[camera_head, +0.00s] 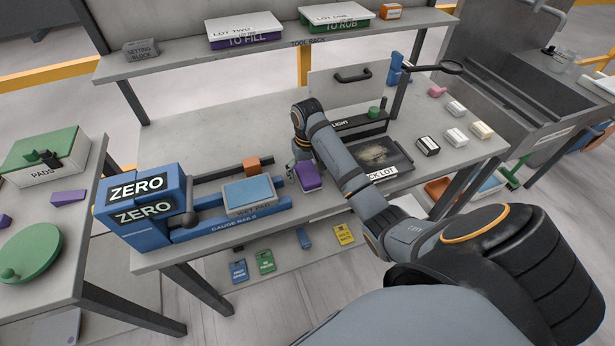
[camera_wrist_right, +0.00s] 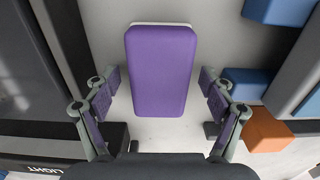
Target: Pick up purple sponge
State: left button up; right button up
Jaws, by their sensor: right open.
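The purple sponge (camera_head: 308,175) lies on the worktable, between the blue gauge rails and the dark tray. In the right wrist view the sponge (camera_wrist_right: 161,72) is a rounded purple block with a pale edge at its far end. My right gripper (camera_wrist_right: 160,92) is open, with one finger on each side of the sponge's near part and a gap on both sides. In the head view my right gripper (camera_head: 296,168) is small and partly hidden by my arm, at the sponge's left side. I cannot tell its exact height above the sponge. My left gripper is not in view.
Blue gauge rails (camera_head: 222,222) with a grey-blue block and an orange block (camera_head: 251,165) stand close on the left. A black-framed tray (camera_head: 380,158) and a light bar (camera_head: 358,124) stand on the right. The worktable (camera_head: 215,125) is clear toward the back left.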

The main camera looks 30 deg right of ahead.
aim_at(308, 171)
jog(key=shift+r, duration=0.1)
jog(key=c, duration=1)
jog(key=shift+c, duration=0.2)
jog(key=shift+r, duration=0.2)
notch_tip(308, 171, up, 2)
jog(key=shift+r, duration=0.2)
jog(key=s+a+r+p, duration=0.1)
jog(key=a+r+p, duration=0.2)
jog(key=a+p, duration=0.1)
jog(key=a+r+p, duration=0.3)
jog(key=a+p, duration=0.1)
jog(key=a, duration=0.1)
jog(key=s+a+r+p, duration=0.1)
jog(key=a+r+p, duration=0.3)
jog(key=shift+s+a+p, duration=0.3)
jog(key=shift+a, duration=0.1)
